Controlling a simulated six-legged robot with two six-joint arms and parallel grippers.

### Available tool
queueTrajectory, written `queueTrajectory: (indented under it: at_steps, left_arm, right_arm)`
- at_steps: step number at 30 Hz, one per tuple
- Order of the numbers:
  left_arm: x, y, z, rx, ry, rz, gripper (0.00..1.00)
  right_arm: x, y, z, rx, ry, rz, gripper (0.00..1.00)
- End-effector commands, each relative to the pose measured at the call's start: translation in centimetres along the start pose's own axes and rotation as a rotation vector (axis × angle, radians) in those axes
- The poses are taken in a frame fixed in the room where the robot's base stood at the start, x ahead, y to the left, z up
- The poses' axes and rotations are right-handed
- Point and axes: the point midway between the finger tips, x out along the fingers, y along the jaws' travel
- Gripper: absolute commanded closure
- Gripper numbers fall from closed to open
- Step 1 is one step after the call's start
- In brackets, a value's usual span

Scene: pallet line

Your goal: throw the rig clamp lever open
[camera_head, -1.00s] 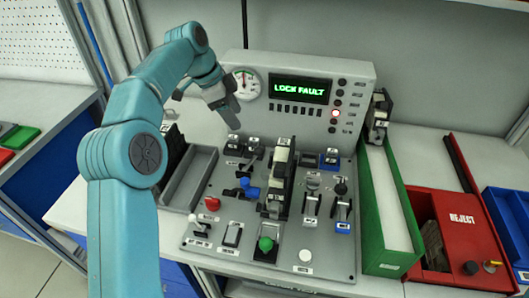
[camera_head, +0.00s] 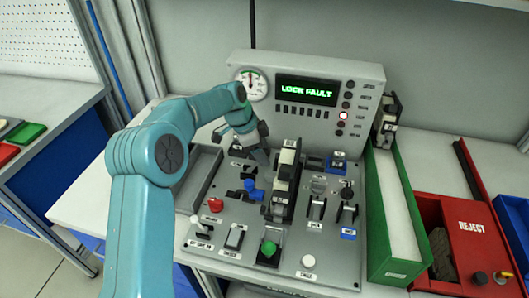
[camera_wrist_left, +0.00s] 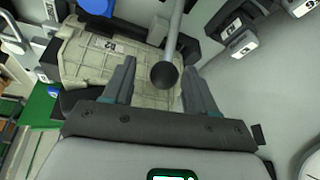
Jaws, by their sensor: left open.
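My left gripper (camera_head: 258,152) is low over the back left of the sloped control panel (camera_head: 205,262). It is open in the left wrist view (camera_wrist_left: 160,72). A grey rod with a black ball knob (camera_wrist_left: 165,75), seemingly the clamp lever, shows between its two fingers. The fingers are apart from the knob on both sides; whether the knob is at fingertip depth I cannot tell. In the head view the gripper largely hides this lever. The display (camera_head: 307,91) reads LOCK FAULT in green. My right gripper is not in view.
A dark upright fixture with pale blocks (camera_head: 283,178) stands close right of the gripper. Several other levers and knobs cover the panel, including a blue handle (camera_head: 254,190) and a green button (camera_head: 268,248). A green-walled bin (camera_head: 382,235) and red REJECT box (camera_head: 470,240) stand right.

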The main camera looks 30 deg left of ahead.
Motion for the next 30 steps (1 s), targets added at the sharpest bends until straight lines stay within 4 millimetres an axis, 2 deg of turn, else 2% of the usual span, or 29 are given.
queueTrajectory:
  at_steps: [4,13,18,30]
  left_arm:
    - [1.3,-0.1,0.0,0.0,0.0,0.001,0.43]
    - [1.5,-0.2,-0.1,0.0,0.0,0.0,0.43]
    - [1.5,-0.1,0.0,0.0,0.0,0.0,0.98]
    - [1.4,-0.3,0.5,-0.01,0.047,0.013,1.0]
  right_arm:
    - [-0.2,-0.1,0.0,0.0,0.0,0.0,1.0]
    - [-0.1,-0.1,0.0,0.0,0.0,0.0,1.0]
    - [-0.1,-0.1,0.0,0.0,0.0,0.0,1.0]
    - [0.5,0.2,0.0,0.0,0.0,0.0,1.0]
